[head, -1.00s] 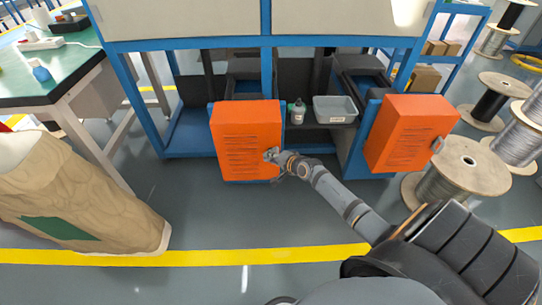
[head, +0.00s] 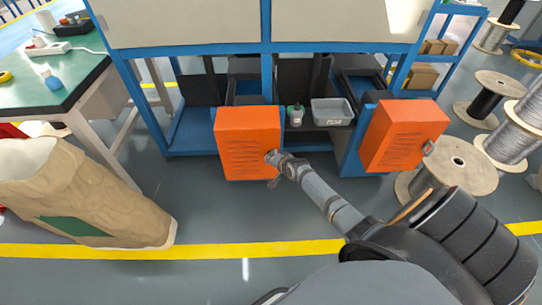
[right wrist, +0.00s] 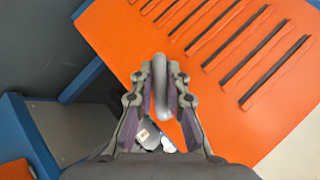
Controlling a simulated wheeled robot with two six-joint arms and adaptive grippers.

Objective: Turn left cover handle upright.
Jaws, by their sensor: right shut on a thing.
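The left orange cover (head: 240,147) is a slotted box-like door at the lower front of the blue frame. In the right wrist view its slotted face (right wrist: 235,60) fills the upper right. My right gripper (head: 271,158) is at the cover's right edge. In the right wrist view both fingers of the right gripper (right wrist: 160,82) are shut on the grey rounded handle (right wrist: 161,98), which runs up and down between them. In the head view the gripper largely hides this handle. My left gripper is not in view.
A second orange cover (head: 403,136) with its own handle (head: 429,148) stands open at right. Between the covers, a grey bin (head: 332,111) and a small bottle (head: 296,116) sit on a shelf. Cable spools (head: 455,170) stand at right, a large sack (head: 80,195) at left.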

